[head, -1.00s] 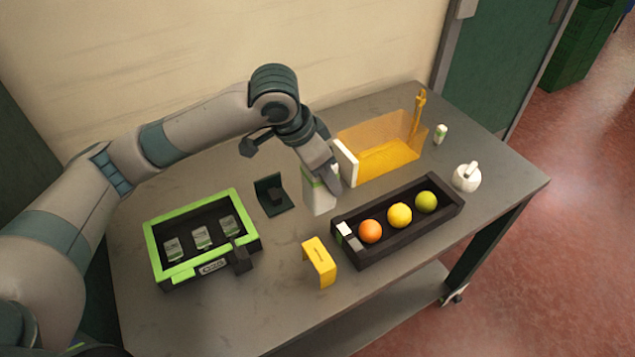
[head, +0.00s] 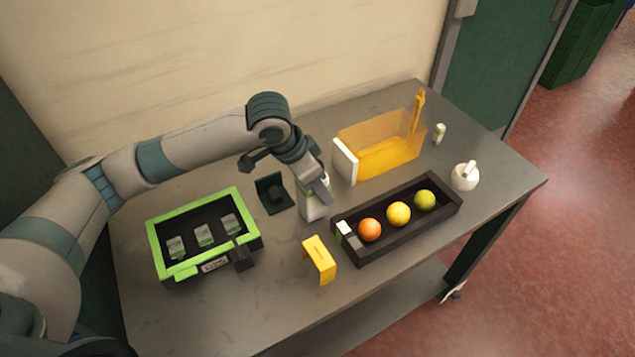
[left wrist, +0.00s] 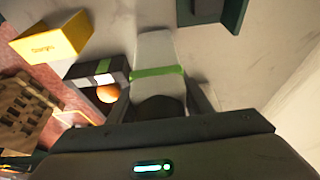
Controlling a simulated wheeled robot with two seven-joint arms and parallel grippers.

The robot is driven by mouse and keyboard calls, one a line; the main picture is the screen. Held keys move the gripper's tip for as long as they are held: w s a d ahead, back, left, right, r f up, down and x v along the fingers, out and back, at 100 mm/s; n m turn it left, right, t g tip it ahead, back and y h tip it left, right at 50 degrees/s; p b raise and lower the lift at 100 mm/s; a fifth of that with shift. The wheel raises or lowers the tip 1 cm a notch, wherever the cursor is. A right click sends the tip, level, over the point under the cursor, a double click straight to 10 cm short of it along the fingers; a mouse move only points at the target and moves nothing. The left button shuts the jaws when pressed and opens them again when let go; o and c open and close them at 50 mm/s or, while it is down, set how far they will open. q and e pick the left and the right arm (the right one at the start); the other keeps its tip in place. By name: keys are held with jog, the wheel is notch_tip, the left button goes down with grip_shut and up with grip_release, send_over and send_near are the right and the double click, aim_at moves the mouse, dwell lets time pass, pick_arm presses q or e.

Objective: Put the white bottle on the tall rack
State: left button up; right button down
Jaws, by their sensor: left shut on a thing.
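The white bottle (head: 312,207) has a green band and is near the middle of the table, partly hidden by my left gripper (head: 318,189). In the left wrist view my left gripper (left wrist: 160,97) is shut on the bottle (left wrist: 156,52), with a finger on each side. I cannot tell whether its base touches the table. No thing is clearly a tall rack; a see-through orange bin (head: 385,160) with a white end panel and an upright yellow post stands behind and right. My right gripper is not in view.
A black tray (head: 408,237) with three round fruits is right of the bottle. A yellow sign (head: 319,261) stands in front. A dark bracket (head: 271,194) and a green-rimmed box (head: 153,246) are left. A white pot (head: 465,177) and small bottle (head: 438,133) are right.

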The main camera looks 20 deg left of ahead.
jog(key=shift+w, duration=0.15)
pick_arm(q)
jog(key=o, duration=1.3)
jog(key=shift+f, duration=0.15)
jog(key=shift+s+r, duration=0.1)
jog(key=shift+r, duration=0.4)
jog(key=b+v, duration=0.1)
jog(key=v, duration=0.5)
jog(key=shift+a+r, duration=0.15)
jog(key=shift+r, duration=0.05)
jog(key=v, duration=0.3)
jog(key=shift+s+a+r, duration=0.1)
jog(key=shift+s+r, duration=0.05)
jog(key=shift+r, duration=0.15)
jog(key=shift+s+a+r, duration=0.15)
jog(key=shift+s+r, duration=0.05)
jog(key=shift+r, duration=0.35)
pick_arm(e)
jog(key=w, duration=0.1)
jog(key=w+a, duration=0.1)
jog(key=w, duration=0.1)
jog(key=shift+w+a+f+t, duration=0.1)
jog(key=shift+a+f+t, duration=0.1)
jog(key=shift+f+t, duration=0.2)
